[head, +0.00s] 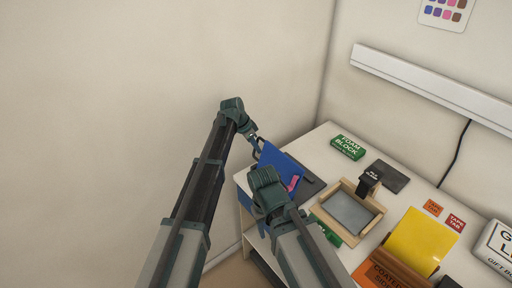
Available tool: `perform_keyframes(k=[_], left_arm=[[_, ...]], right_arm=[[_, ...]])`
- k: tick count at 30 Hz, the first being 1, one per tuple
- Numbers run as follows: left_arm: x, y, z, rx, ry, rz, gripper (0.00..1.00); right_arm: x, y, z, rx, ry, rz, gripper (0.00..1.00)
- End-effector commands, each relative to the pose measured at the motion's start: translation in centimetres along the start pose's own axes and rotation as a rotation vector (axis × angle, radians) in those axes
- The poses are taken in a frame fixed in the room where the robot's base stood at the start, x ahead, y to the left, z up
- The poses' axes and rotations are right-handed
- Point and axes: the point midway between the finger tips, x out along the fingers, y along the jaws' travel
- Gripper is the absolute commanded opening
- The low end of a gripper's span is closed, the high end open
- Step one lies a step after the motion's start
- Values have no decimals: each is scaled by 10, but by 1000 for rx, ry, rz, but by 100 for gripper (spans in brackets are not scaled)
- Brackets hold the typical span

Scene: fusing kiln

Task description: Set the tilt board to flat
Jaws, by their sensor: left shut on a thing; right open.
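The tilt board looks to be the blue panel (277,158) at the left end of the white table, tilted up above a dark grey base (313,186). A pink piece (294,183) shows at its lower right. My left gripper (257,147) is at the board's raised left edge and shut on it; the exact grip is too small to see. My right gripper (267,184) is open in front of the board, lower in the picture. Its fingertips are hidden by my own arm, which also covers the board's near part.
On the table (325,138) are a green foam block (347,147), a dark slab (388,176), a wooden frame with a grey panel (350,212), a yellow sheet (421,241) and orange tape tabs (433,208). A white box (497,245) stands at the right. Walls close off the left and back.

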Motion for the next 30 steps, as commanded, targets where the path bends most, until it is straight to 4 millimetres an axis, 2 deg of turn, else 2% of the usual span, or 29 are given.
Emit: perform_keyframes(k=[20, 30], left_arm=[[0, -1, 0, 0, -6, 1, 0], [13, -5, -13, -14, -159, 26, 0]], right_arm=[[0, 0, 0, 0, 0, 0, 50], [-3, 0, 0, 0, 0, 0, 50]])
